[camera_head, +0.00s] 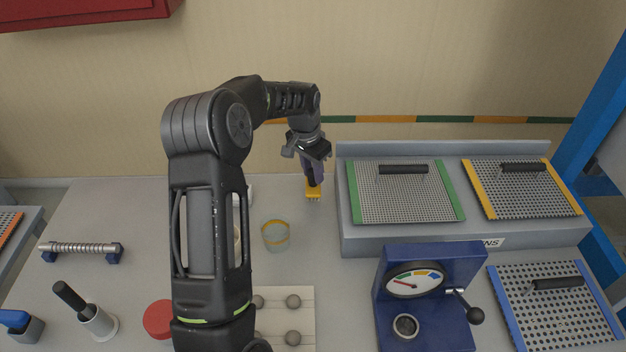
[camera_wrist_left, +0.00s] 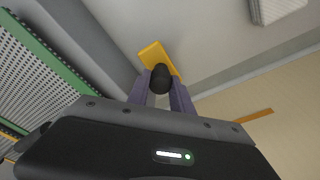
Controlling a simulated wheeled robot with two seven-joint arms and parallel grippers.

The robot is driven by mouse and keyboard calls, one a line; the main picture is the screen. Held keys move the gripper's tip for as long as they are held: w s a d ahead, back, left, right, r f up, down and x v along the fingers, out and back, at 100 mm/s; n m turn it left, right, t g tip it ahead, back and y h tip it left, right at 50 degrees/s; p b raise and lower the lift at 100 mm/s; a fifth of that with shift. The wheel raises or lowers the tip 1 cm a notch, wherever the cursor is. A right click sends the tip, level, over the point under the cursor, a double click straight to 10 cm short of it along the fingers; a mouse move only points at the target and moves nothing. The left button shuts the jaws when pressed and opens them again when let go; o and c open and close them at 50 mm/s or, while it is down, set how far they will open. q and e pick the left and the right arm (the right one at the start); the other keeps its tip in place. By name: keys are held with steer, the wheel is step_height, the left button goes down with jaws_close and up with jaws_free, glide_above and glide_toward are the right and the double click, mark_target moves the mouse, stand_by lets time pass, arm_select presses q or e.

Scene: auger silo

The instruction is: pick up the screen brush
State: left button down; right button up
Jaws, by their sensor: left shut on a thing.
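The screen brush (camera_head: 313,193) shows as a yellow block below my left gripper (camera_head: 312,172), to the left of the grey screen stand. In the left wrist view its yellow head (camera_wrist_left: 156,57) and round dark handle end (camera_wrist_left: 161,78) show between the two purple fingers of my left gripper (camera_wrist_left: 162,90). The fingers are shut on the handle. Whether the brush touches the table is hard to tell. My right gripper is not in view.
A grey stand (camera_head: 440,236) holds a green-edged screen (camera_head: 405,192) and a yellow-edged screen (camera_head: 522,190) right of the brush. A clear cup (camera_head: 275,236) with a yellow band stands nearer. A blue gauge box (camera_head: 430,300) stands at front right.

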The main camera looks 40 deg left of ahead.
arm_select(q)
step_height(320, 180, up, 7)
steer(key=shift+f, duration=0.1)
stand_by(0.6)
steer(key=c, duration=1.8)
jaws_free()
jaws_close()
